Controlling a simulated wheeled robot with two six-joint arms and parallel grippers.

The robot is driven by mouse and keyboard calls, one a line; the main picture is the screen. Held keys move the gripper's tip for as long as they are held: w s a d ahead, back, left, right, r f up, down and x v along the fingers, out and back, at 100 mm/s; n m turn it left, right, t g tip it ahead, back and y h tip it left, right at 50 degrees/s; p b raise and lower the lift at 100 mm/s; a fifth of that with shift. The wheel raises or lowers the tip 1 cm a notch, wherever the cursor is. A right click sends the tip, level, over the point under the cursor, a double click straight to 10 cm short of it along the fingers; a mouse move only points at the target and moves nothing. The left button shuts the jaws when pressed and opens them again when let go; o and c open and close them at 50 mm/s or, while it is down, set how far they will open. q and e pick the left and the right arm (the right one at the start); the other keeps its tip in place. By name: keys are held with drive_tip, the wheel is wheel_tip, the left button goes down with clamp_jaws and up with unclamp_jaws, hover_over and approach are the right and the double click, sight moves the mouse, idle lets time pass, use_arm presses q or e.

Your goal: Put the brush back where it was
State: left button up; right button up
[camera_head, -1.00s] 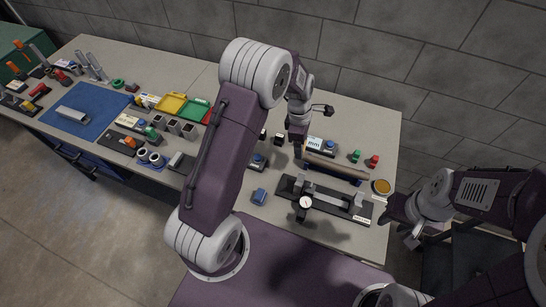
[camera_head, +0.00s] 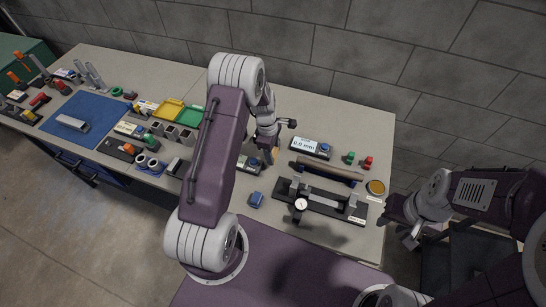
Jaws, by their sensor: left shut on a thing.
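My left gripper (camera_head: 272,155) is beyond my raised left arm, low over the back middle of the bench. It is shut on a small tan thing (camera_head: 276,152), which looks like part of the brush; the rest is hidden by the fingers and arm. I cannot tell whether it touches the bench. My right gripper (camera_head: 408,232) is off the bench's right edge, far from the brush. Its fingers are too small and dark to tell if they are open.
A brown cylinder (camera_head: 328,169) lies in a blue cradle behind a black gauge fixture (camera_head: 320,198). A display box (camera_head: 310,148), green and red knobs and an amber round dish (camera_head: 376,187) stand nearby. A blue block (camera_head: 256,199) is in front. Trays and tools fill the left.

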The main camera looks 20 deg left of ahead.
use_arm(q)
drive_tip(key=f, duration=0.2)
drive_tip(key=f+p, duration=0.1)
drive_tip(key=f, duration=0.1)
drive_tip(key=shift+a, duration=0.2)
drive_tip(key=shift+w+f, duration=0.1)
drive_tip(key=shift+d+f, duration=0.1)
drive_tip(key=o, duration=1.3)
